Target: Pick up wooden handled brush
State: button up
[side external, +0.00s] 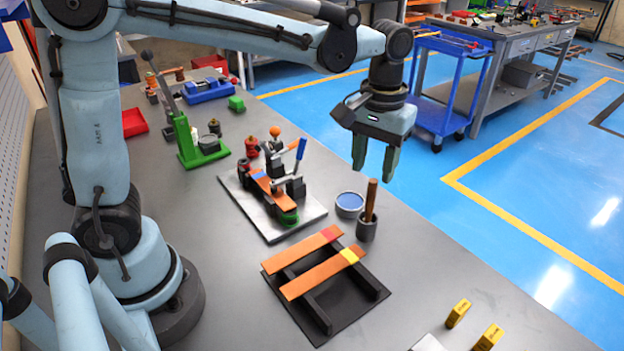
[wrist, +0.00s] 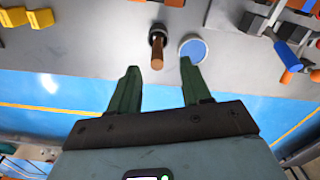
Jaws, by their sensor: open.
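The wooden handled brush (side external: 371,199) stands upright in a small dark cup (side external: 366,229) near the right edge of the bench. Its bristle end is hidden inside the cup. In the wrist view the brown handle (wrist: 158,50) shows beyond and between the fingertips. My gripper (side external: 374,169) has two green fingers, pointing down and apart. It is open and empty, above and apart from the brush. The open fingers also show in the wrist view (wrist: 159,64).
A round tin with blue contents (side external: 349,203) stands close to the cup. A bender fixture (side external: 284,188) on a metal plate is to the left. A black rack (side external: 325,295) carries two copper bars in front. Yellow blocks (side external: 458,313) lie at the front right. A blue cart (side external: 446,85) stands beyond the bench.

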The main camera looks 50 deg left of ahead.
aim_at(368, 220)
jog(key=shift+w+d+f, duration=0.1)
jog(key=shift+d+f, duration=0.05)
jog(key=shift+f, duration=4.4)
jog(key=shift+c, duration=0.3)
grip_shut()
